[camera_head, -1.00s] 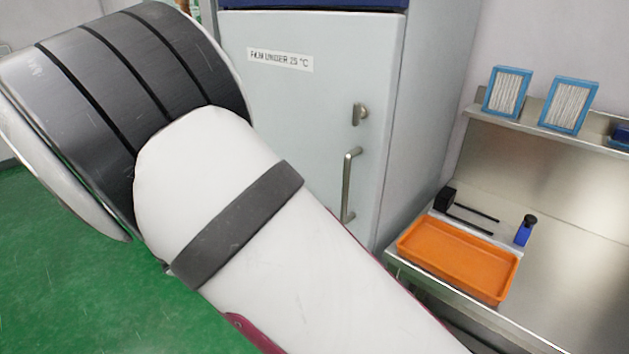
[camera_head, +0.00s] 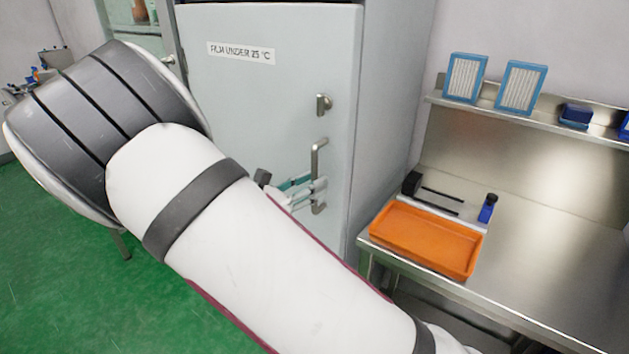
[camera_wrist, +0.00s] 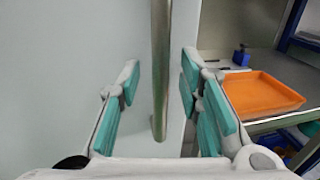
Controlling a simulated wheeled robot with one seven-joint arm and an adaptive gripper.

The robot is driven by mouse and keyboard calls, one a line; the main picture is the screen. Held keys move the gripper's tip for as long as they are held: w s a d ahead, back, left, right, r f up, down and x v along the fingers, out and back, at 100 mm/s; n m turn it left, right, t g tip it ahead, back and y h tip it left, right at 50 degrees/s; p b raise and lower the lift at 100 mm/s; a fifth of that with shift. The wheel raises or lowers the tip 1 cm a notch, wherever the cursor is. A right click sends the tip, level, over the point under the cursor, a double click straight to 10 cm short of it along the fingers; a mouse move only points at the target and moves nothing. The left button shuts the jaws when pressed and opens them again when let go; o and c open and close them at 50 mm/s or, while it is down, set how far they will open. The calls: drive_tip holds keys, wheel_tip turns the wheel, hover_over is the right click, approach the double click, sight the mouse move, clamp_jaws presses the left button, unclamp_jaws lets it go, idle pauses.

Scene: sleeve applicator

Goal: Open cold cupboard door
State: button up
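The cold cupboard door (camera_head: 262,100) is pale grey with a "FILM UNDER 25 °C" label, and it looks shut. Its upright metal bar handle (camera_head: 316,160) is at the door's right side, below a small latch or lock (camera_head: 324,104). My gripper (camera_head: 312,187) is at the lower part of the handle, partly hidden behind my arm. In the wrist view, the handle (camera_wrist: 160,70) stands between the two teal-padded fingers of my gripper (camera_wrist: 158,95). The fingers are open, with a gap on each side of the bar.
A steel bench (camera_head: 560,240) stands to the right of the cupboard, with an orange tray (camera_head: 425,238), a blue bottle (camera_head: 487,208) and a black tool (camera_head: 412,184) on it. Blue-framed filters (camera_head: 521,88) stand on the shelf above. Green floor (camera_head: 60,240) is clear at the left.

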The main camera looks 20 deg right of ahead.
drive_tip(key=shift+x, duration=0.75)
clamp_jaws()
